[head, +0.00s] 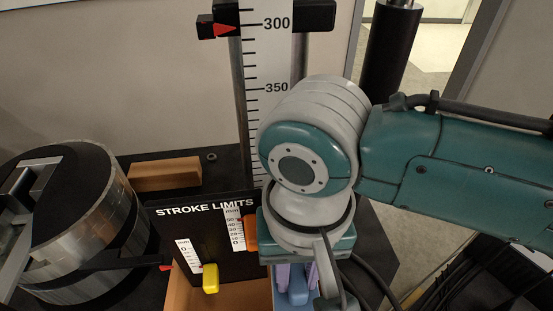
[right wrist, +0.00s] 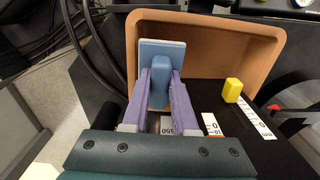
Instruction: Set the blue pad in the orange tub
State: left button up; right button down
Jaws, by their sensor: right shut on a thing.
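The blue pad (right wrist: 162,50) is a flat light-blue plate with a darker blue grip block. My right gripper (right wrist: 162,85) is shut on that block with its purple fingers. In the head view the right gripper (head: 297,275) points down at the bottom centre, and part of the blue pad (head: 298,290) shows between its fingers. The orange tub (right wrist: 230,52) lies behind the pad in the right wrist view, and the pad overlaps its left part. The tub (head: 235,297) is cut off by the lower edge of the head view. I cannot tell how high the pad is over the tub floor.
A black "STROKE LIMITS" panel (head: 190,228) stands beside the tub, with a yellow slider (head: 210,278) and an orange slider (head: 250,234). A large metal cylinder (head: 112,235) is at the left. A scale column (head: 268,60) rises behind. Dark cables hang near my wrist.

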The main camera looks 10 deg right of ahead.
aim_at(297, 275)
jog(key=shift+f, duration=0.2)
jog(key=c, duration=1)
grip_release()
notch_tip(297, 275, up, 12)
jog(key=p, duration=0.2)
jog(key=s+a+f+n+t+y, duration=0.1)
jog(key=s+f+n+y, duration=0.15)
jog(key=s, duration=0.25)
jog(key=s+d+t, duration=0.1)
jog(key=s+d, duration=0.1)
jog(key=d, duration=0.2)
jog(key=s+d+h, duration=0.1)
jog(key=s+d, duration=0.1)
jog(key=d, duration=0.3)
jog(key=s+d+t+h, duration=0.1)
jog(key=d, duration=0.3)
jog(key=shift+s+d+f+n+t, duration=0.25)
jog(key=shift+s+d+f+t, duration=0.05)
jog(key=shift+s+d, duration=0.1)
